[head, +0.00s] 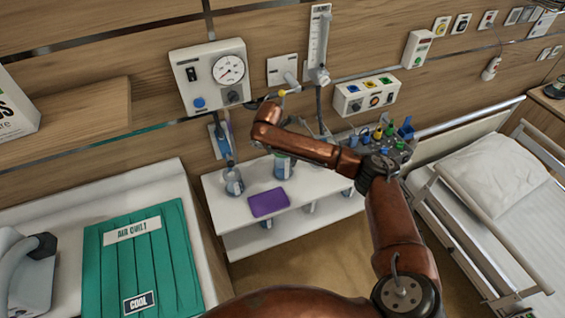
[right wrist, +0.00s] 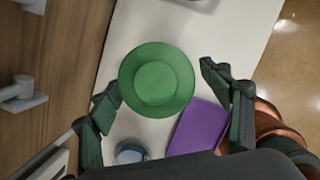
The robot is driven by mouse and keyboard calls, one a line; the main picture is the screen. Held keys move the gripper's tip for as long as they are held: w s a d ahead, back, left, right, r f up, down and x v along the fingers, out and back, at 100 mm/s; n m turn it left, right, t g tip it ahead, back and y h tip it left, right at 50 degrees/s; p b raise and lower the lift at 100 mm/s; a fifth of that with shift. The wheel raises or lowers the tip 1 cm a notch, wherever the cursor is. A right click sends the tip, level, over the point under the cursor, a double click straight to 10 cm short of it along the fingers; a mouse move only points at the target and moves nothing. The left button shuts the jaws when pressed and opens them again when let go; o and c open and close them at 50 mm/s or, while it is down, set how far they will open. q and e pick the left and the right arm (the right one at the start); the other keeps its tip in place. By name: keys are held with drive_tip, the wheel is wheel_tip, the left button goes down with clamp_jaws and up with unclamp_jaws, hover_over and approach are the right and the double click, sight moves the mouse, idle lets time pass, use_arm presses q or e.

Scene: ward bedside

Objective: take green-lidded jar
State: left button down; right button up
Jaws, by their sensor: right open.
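The green-lidded jar (head: 284,168) stands on the white shelf unit, partly hidden behind my right arm in the head view. In the right wrist view its round green lid (right wrist: 157,80) is seen from above. My right gripper (right wrist: 160,82) is open, with one finger on each side of the lid in that view. I see no contact, and I cannot tell how far the fingertips are above the lid. In the head view my right arm's links hide most of this gripper. My left gripper is not in view.
A purple pad (head: 268,202) lies close to the jar and a glass beaker (head: 233,181) stands to its left. A tray of small bottles (head: 383,140) is at the shelf's right. The wall with a gauge panel (head: 211,73) is behind; a bed (head: 490,185) is right.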

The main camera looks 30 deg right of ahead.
drive_tip(key=x, duration=0.3)
drive_tip(key=shift+f, duration=0.1)
drive_tip(key=c, duration=1.6)
